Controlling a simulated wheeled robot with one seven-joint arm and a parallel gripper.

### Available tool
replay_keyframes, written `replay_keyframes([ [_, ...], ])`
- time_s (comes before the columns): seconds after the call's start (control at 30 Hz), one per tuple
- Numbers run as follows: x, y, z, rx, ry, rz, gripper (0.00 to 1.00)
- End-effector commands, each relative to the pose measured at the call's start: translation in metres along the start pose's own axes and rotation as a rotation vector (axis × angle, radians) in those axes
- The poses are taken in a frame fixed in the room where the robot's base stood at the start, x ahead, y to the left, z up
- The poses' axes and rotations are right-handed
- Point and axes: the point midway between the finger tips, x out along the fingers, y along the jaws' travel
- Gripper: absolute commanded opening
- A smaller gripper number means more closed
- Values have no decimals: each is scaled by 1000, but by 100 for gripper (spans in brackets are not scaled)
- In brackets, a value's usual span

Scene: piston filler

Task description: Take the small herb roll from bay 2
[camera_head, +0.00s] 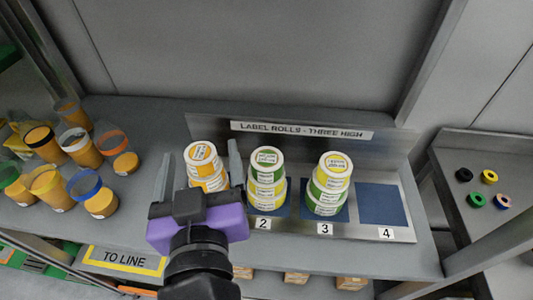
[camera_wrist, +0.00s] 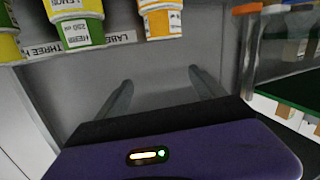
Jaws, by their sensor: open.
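The bay 2 stack (camera_head: 266,193) stands behind its "2" label. In the wrist view, which is inverted, the green band of this top roll (camera_wrist: 82,34) reads "HERB". My gripper (camera_head: 200,150) is open, left of bay 2 and in line with the orange-banded stack (camera_head: 203,163), partly hiding that stack. In the wrist view my gripper (camera_wrist: 160,76) has nothing between its fingers, and the herb roll is beyond them, up and left.
The bay 3 stack (camera_head: 331,180) has a yellow-banded roll above green. Bay 4 (camera_head: 382,204) is empty. The sign panel (camera_head: 300,130) stands behind the stacks. Several orange-filled cups (camera_head: 83,150) stand at left. Small coloured rings (camera_head: 489,176) lie on the right bench.

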Motion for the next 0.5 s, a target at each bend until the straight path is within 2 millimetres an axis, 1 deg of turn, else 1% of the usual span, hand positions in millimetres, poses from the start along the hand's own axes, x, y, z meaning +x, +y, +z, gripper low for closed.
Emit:
replay_keyframes([
  [0.03,0,4,-9,30,-29,53,79],
  [0.1,-2,18,-3,71,-91,146,79],
  [0.17,-6,33,9,104,-148,226,79],
  [0.2,-10,42,21,120,-188,273,79],
  [0.3,-20,59,41,160,-259,362,79],
  [0.4,-25,67,52,190,-296,404,79],
  [0.5,-22,70,57,206,-308,414,79],
])
